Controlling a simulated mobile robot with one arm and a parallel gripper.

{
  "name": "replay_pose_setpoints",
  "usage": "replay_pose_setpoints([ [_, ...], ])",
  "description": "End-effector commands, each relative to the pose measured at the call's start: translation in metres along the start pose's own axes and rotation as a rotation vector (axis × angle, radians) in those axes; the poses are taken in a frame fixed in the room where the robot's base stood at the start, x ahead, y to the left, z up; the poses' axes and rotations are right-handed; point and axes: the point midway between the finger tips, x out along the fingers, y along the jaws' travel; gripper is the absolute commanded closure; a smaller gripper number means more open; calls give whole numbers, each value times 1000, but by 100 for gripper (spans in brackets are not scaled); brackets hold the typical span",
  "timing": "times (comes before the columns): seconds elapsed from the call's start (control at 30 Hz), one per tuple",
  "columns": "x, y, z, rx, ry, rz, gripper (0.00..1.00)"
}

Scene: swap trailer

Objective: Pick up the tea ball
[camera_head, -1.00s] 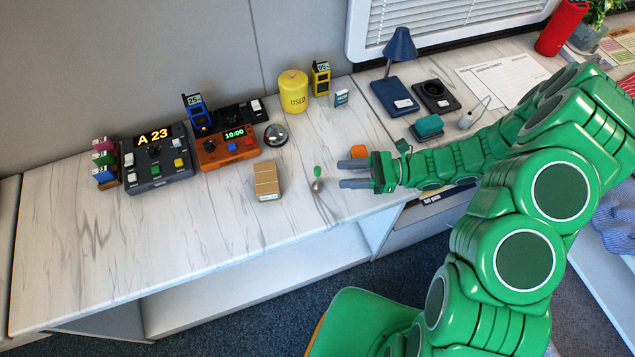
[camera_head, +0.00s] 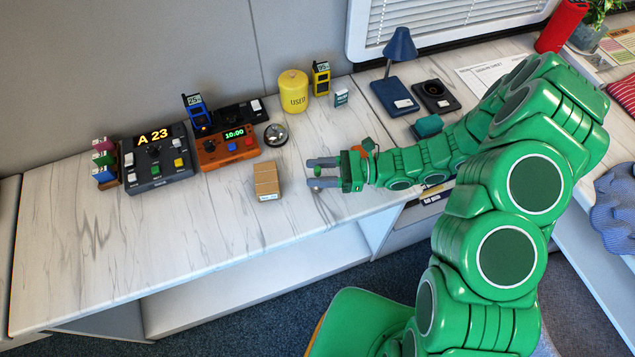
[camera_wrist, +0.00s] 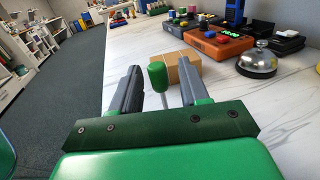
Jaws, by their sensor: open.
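The tea ball (camera_wrist: 158,76) shows in the wrist view as a green rounded end on a thin grey stem, between my fingers and nearer the left one. Its lower part is hidden behind my gripper's body. In the head view only a little of the tea ball (camera_head: 317,171) shows between the fingers. My gripper (camera_head: 311,173) is open low over the table's front part, with its fingers on either side of the tea ball. I cannot tell whether either finger touches it. Both fingers also show in the wrist view (camera_wrist: 160,88).
A cardboard box (camera_head: 266,181) stands just left of the fingertips. A silver bell (camera_head: 276,134), an orange console (camera_head: 229,148) and a yellow canister (camera_head: 293,91) stand farther back. The white table (camera_head: 200,224) is clear at the front left.

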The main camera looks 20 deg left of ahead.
Motion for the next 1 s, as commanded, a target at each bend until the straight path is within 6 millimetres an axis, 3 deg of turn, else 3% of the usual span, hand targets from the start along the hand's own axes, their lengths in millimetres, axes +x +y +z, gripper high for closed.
replay_pose_setpoints([
  [0.27,2,0,0,0,0,0,55],
  [0.6,2,0,0,0,-1,0,100],
  [1.0,2,0,1,0,-1,0,100],
])
